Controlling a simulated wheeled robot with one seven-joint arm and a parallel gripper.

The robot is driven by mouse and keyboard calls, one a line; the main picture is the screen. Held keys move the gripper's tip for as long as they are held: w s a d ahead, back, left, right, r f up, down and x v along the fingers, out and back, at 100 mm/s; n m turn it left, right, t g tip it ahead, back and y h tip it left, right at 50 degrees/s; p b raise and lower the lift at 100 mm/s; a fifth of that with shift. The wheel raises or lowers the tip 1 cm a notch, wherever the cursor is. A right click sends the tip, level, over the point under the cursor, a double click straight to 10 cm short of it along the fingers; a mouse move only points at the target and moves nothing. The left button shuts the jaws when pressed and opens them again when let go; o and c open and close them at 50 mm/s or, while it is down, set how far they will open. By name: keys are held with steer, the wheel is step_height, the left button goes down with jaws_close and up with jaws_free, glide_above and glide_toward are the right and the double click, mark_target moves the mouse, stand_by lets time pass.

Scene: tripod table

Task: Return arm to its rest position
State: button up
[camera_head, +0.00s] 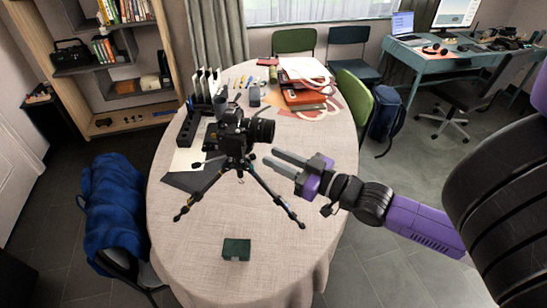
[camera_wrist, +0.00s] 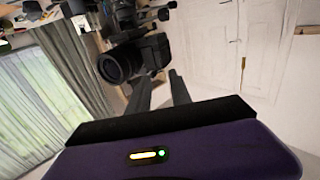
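My gripper (camera_head: 277,160) is stretched over the right part of the table, just right of the camera and tripod. Its two grey fingers are parallel with a gap between them, and I see nothing held. In the wrist view the fingers (camera_wrist: 160,85) also stand apart. The black camera (camera_head: 240,132) sits on a small tripod (camera_head: 240,165) with its legs spread on the table; its lens points right, toward my arm. The camera also shows in the wrist view (camera_wrist: 138,58), beyond the fingers. Whether the fingers touch the camera or tripod is unclear, but a small gap seems to show.
The oval cloth-covered table (camera_head: 200,265) holds a dark green box (camera_head: 236,249) in front, a black rack (camera_head: 188,130) at left and red folders (camera_head: 305,97) behind. Chairs stand around it, one with a blue jacket (camera_head: 112,210). Floor at right (camera_head: 400,160) is partly clear.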

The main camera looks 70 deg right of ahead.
stand_by(0.4)
steer(key=s+a+f+g+y+b, duration=0.1)
steer(key=s+a+f, duration=0.1)
steer(key=s+a, duration=0.3)
steer(key=s+a+f+n+g+y+b, duration=0.1)
steer(key=s+a, duration=0.3)
steer(key=a, duration=1)
steer(key=s+a+f+n+y+b, duration=0.1)
steer(key=s+a+f, duration=0.2)
steer(key=a, duration=0.6)
steer(key=s, duration=0.2)
steer(key=shift+s+a+f+g+y+b, duration=0.3)
steer(key=shift+a+f+g+y+b, duration=0.05)
steer(key=shift+f+g+y+b, duration=0.05)
